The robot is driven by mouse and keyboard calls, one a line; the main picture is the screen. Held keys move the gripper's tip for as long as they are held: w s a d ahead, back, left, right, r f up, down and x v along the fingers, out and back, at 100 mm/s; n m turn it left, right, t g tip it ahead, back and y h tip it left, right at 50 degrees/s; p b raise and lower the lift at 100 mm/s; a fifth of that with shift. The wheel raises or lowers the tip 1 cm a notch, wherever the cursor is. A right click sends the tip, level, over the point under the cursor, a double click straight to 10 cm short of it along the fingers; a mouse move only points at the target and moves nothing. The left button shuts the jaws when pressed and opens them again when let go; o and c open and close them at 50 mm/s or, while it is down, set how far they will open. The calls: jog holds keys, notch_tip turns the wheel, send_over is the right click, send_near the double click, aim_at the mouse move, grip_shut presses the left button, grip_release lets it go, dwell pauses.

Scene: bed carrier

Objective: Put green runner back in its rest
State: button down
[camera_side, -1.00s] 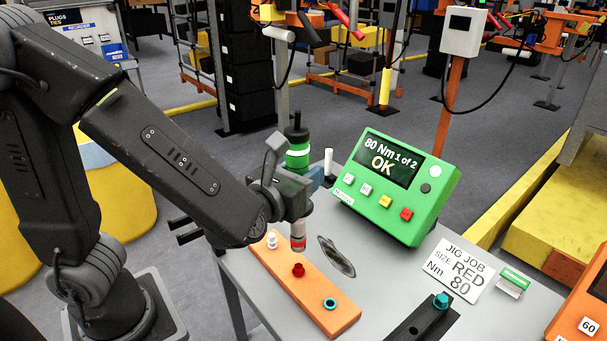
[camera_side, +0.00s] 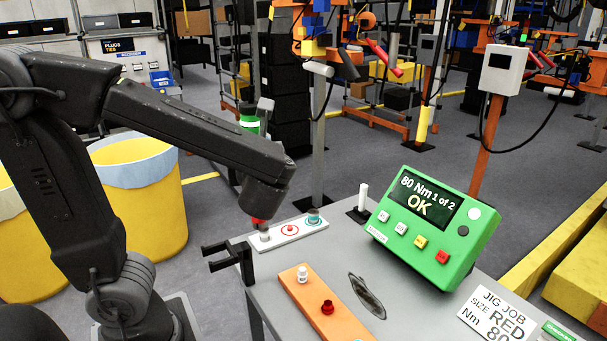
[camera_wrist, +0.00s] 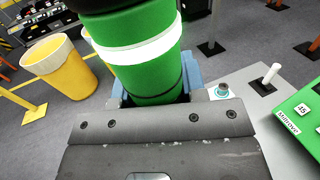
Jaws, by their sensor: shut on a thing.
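The green runner (camera_side: 249,124) is upright in my gripper, partly hidden behind my arm in the side view. In the wrist view, the runner (camera_wrist: 145,65) fills the upper middle, with a white band round its green body. My gripper (camera_wrist: 155,92) is shut on it, with blue pads at its sides. The runner's red-banded lower end (camera_side: 258,221) shows just below my wrist, by the white socket strip; contact with it cannot be told. A black two-pronged bracket (camera_side: 230,258), which looks like the rest, is empty at the table's left edge.
The white strip (camera_side: 279,239) bears grey and teal-based sockets and a red ring mark. An orange block (camera_side: 345,325) with bolts lies nearer. The green controller (camera_side: 432,222) reads OK, 1 of 2. A white post (camera_side: 363,197) stands behind. A yellow bin (camera_side: 140,215) is left.

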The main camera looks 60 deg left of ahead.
jog(key=s+a+r+n+g, duration=0.2)
jog(key=s+a+n+g, duration=0.1)
jog(key=s+n+g, duration=0.4)
jog(key=s+g, duration=0.2)
jog(key=g, duration=0.1)
jog(key=shift+s+a+g, duration=0.25)
jog(key=shift+g, duration=0.15)
